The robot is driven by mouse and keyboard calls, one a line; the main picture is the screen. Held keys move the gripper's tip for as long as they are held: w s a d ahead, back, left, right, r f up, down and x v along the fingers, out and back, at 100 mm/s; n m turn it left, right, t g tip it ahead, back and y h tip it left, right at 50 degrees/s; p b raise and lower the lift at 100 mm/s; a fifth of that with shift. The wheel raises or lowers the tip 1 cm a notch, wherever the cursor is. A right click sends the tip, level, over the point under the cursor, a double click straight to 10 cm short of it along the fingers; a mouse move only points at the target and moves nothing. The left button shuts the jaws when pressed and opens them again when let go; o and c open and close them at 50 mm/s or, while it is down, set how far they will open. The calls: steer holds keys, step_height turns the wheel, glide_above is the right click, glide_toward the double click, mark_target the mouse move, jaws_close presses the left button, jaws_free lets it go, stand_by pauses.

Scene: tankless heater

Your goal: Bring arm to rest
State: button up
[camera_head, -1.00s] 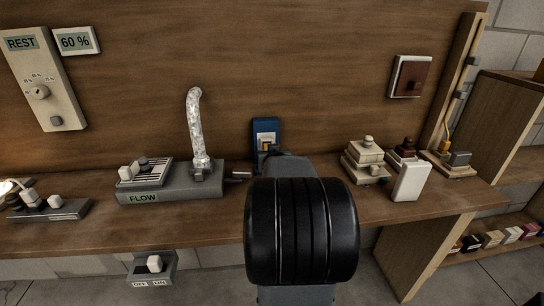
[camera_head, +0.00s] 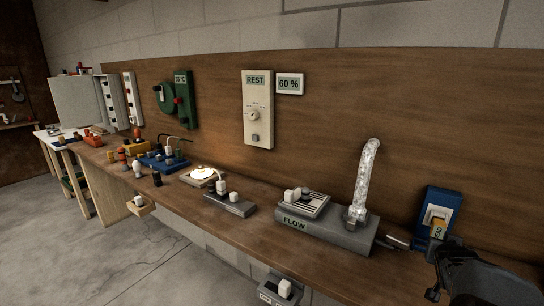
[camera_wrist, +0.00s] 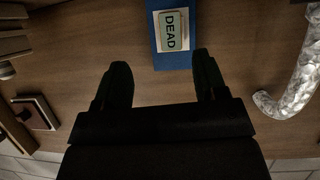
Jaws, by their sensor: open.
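My gripper (camera_head: 433,270) is at the lower right of the head view, just in front of the bench's blue unit. In the wrist view its two dark fingers (camera_wrist: 161,66) stand apart with nothing between them. The rest of my arm is mostly outside the head view.
A grey FLOW unit (camera_head: 322,232) with a silver hose (camera_head: 364,180) stands left of the gripper. A REST panel (camera_head: 257,112) and a 60 % display (camera_head: 290,83) hang on the wooden backboard. Several small devices line the bench (camera_head: 240,256). The floor (camera_head: 130,262) in front is clear.

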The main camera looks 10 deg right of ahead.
steer(key=s+a+f+g+y+p, duration=0.1)
steer(key=s+a+f+g, duration=0.2)
steer(key=shift+s+a+f+y, duration=0.15)
steer(key=shift+s+f+y, duration=0.05)
steer(key=shift+f+y, duration=0.2)
steer(key=shift+n+g+y, duration=0.4)
steer(key=shift+g+y, duration=0.3)
steer(key=shift+y, duration=0.2)
steer(key=a, duration=0.1)
steer(key=a+p, duration=0.1)
steer(key=a, duration=0.1)
steer(key=a+p, duration=0.1)
steer(key=a, duration=0.1)
steer(key=shift+s+a+r, duration=0.15)
steer(key=shift+s+r, duration=0.15)
steer(key=shift+s, duration=0.1)
steer(key=s+a+r+n+y+p, duration=0.1)
steer(key=a+r+n+p, duration=0.1)
steer(key=a, duration=0.6)
steer(key=s+a+r+n+g+y+p, duration=0.1)
steer(key=a+r+n+y+p, duration=0.1)
steer(key=a, duration=0.7)
steer(key=s+a+r+n+y+p, duration=0.2)
steer(key=a+r+p, duration=0.3)
steer(key=a, duration=0.3)
steer(key=shift+a+r+n, duration=0.2)
steer(key=shift+r+n, duration=0.5)
steer(key=shift+r, duration=0.15)
